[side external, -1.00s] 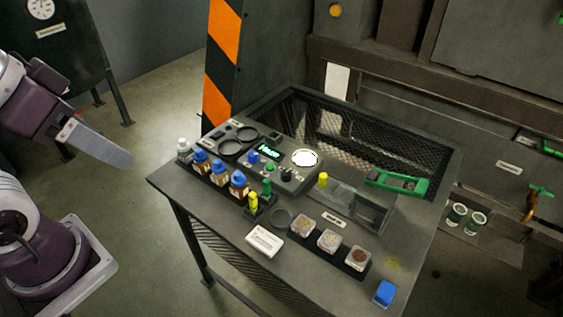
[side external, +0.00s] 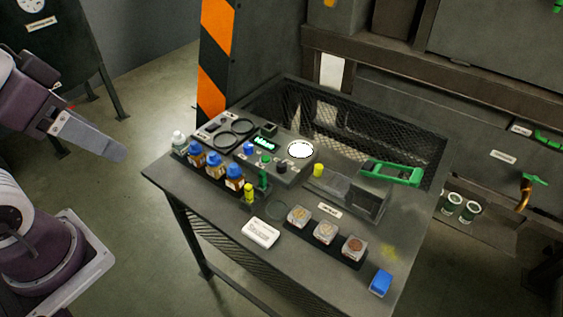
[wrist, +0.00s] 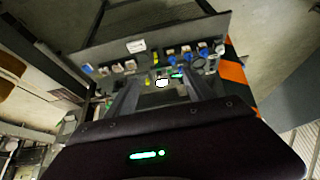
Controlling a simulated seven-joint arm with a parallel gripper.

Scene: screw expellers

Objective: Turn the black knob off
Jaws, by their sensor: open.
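The black knob (side external: 281,166) sits on the dark control panel (side external: 292,180), right of a green knob (side external: 266,160) and below a glowing white disc (side external: 300,149). My gripper (side external: 124,155) is off the table's left edge, well apart from the panel and touching nothing. In the wrist view, its two fingers (wrist: 163,90) are spread with nothing held between them. The panel shows small beyond them there, and I cannot make out the black knob in that view.
Blue-capped bottles (side external: 214,165) stand in a row in front of the panel. A white box (side external: 261,233), several small jars (side external: 326,237) and a blue block (side external: 381,283) line the front. A green-handled tool (side external: 391,173) lies at the right. Free space separates my gripper from the table.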

